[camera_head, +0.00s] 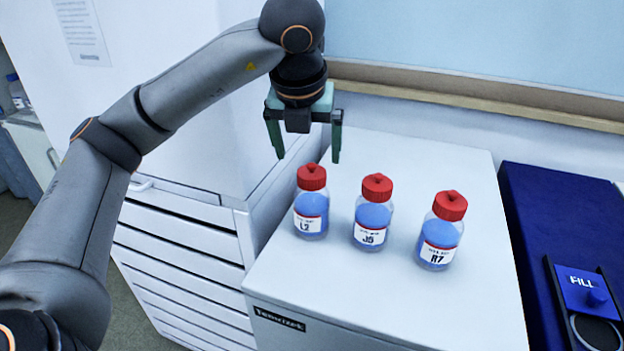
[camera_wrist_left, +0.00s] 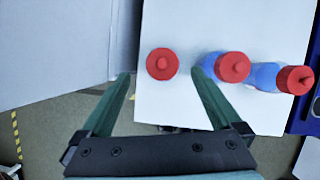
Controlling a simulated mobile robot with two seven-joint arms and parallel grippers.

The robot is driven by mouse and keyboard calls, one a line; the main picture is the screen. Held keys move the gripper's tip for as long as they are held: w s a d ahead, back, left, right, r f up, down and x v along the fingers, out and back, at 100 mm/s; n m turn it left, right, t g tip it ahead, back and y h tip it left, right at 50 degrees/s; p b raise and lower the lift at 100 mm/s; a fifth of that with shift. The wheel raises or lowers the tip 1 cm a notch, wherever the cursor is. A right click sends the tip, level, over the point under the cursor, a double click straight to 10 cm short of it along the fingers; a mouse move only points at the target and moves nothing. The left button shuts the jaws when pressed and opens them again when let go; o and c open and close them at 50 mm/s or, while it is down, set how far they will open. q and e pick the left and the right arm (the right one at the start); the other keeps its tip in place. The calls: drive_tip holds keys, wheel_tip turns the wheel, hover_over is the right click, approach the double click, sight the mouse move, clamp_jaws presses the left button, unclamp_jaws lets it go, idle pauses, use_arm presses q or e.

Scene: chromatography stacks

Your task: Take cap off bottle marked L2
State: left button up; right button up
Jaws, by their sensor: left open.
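The bottle marked L2 (camera_head: 309,217) stands upright at the left of a row on the white box top, with blue liquid and its red cap (camera_head: 311,177) on. My left gripper (camera_head: 308,158) is open and empty, pointing down above the L2 bottle. In the left wrist view the red cap (camera_wrist_left: 162,64) of the leftmost bottle lies ahead of the open fingers (camera_wrist_left: 162,85), between their lines and not touched. The bottle body under that cap is hidden there. My right gripper is not in view.
Bottles marked J5 (camera_head: 371,222) and R7 (camera_head: 438,243), also red-capped, stand to the right of L2. In the wrist view the right finger is close to the middle bottle (camera_wrist_left: 233,67). A blue unit marked FILL (camera_head: 580,287) is at the right.

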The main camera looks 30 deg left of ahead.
sight(311, 166)
use_arm(q)
drive_tip(key=shift+x, duration=2.8)
drive_tip(key=shift+w+d, duration=0.1)
drive_tip(key=shift+d, duration=0.05)
drive_tip(key=shift+r, duration=0.1)
drive_tip(key=c, duration=1.4)
